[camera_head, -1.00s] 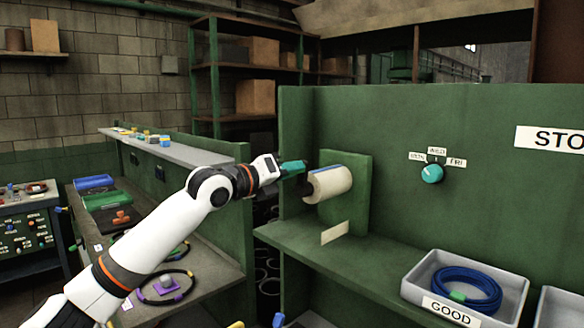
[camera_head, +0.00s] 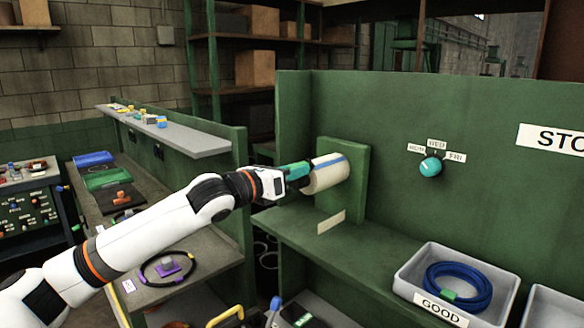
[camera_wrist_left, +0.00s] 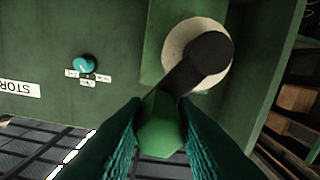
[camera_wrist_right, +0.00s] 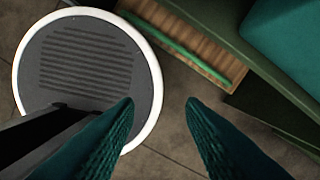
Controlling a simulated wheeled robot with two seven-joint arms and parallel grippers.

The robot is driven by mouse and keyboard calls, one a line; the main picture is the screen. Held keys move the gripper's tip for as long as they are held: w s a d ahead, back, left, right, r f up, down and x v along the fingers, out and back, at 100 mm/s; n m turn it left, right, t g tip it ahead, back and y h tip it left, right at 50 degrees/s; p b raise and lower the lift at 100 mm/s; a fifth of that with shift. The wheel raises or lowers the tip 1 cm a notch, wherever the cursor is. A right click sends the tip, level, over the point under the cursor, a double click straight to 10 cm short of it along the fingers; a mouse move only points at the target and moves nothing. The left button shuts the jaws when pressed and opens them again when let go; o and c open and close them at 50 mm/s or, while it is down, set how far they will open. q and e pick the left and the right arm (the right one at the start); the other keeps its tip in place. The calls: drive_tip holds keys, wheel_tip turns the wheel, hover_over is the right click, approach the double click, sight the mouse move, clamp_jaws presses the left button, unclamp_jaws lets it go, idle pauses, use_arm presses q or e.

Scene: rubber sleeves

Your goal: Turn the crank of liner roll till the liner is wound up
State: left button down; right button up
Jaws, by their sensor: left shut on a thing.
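The liner roll (camera_head: 326,175) is a cream cylinder with a blue stripe, mounted on a green block (camera_head: 344,197) of the bench wall. Its dark crank arm (camera_wrist_left: 196,66) crosses the roll's end face (camera_wrist_left: 222,70) in the left wrist view, ending in a green handle (camera_wrist_left: 160,128). My left gripper (camera_head: 300,170) is shut on that handle, at the left end of the roll. The fingers hide part of the crank in the head view. My right gripper (camera_wrist_right: 160,105) is open and empty above the floor in its wrist view.
A pale strip (camera_head: 331,221) is below the roll by the green shelf (camera_head: 285,225). A grey bin (camera_head: 405,280) marked GOOD holds a blue coil (camera_head: 460,282). A teal knob (camera_head: 430,167) is on the wall. A side bench (camera_head: 200,253) stands left.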

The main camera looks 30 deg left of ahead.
use_arm(q)
drive_tip(key=shift+f, duration=0.15)
drive_tip(key=c, duration=1.2)
unclamp_jaws()
drive_tip(key=shift+o, duration=0.2)
drive_tip(key=b+v, duration=0.3)
drive_tip(key=v, duration=0.9)
